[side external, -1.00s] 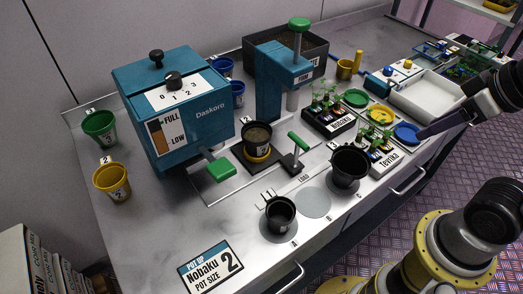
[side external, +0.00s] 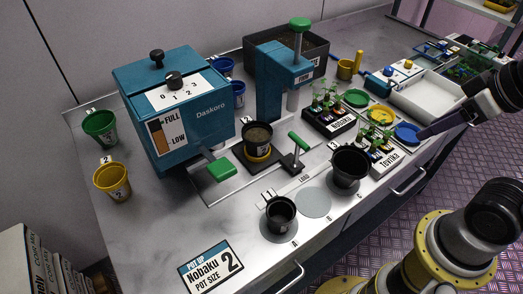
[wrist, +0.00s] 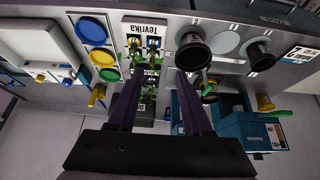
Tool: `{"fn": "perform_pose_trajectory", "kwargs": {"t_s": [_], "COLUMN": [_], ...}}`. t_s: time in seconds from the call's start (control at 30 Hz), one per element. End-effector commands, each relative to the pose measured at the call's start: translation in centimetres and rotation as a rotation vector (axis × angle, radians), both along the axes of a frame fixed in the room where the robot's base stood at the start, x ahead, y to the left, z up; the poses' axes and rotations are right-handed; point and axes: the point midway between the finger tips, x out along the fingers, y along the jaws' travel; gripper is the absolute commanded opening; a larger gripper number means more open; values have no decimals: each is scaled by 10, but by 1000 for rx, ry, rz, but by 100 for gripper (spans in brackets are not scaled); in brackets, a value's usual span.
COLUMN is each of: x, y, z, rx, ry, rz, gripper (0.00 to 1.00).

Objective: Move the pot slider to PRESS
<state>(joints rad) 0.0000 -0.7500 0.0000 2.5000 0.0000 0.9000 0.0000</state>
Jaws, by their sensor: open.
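The pot slider is a dark carriage with a green T-handle (side external: 299,141) on a short post, on the metal track at the bench's middle. A dark pot filled with soil (side external: 258,134) sits in the slider's yellow ring (side external: 257,154). A LOAD label (side external: 303,178) lies just in front of the slider. The teal press (side external: 270,87), with a green-knobbed lever, stands behind it. My gripper (side external: 424,133) is at the right side, near the blue dish, well apart from the slider. In the wrist view my gripper (wrist: 160,72) is open, with nothing between its purple fingers.
The teal Daskoro dispenser (side external: 185,115) with a green paddle stands left of the slider. Empty black pots (side external: 281,214) (side external: 349,167) stand on front spots; the spot between them is free. Seedling trays (side external: 329,118) and coloured dishes (side external: 380,116) lie between my gripper and the slider.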

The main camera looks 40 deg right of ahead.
Motion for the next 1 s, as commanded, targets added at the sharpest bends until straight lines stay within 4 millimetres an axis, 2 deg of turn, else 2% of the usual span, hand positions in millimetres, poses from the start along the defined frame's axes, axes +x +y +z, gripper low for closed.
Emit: {"fn": "perform_pose_trajectory", "kwargs": {"t_s": [0.33,0.47,0.6,0.73,0.87,1.0], "x": [-3,7,34,67,104,143], "y": [0,1,9,23,45,75], "z": [1,24,50,66,73,67], "rx": [12,33,51,60,56,39], "ry": [17,20,80,149,228,314], "rz": [-23,-59,-64,-51,-23,18], "gripper": [51,51,51,51,51,51]}}
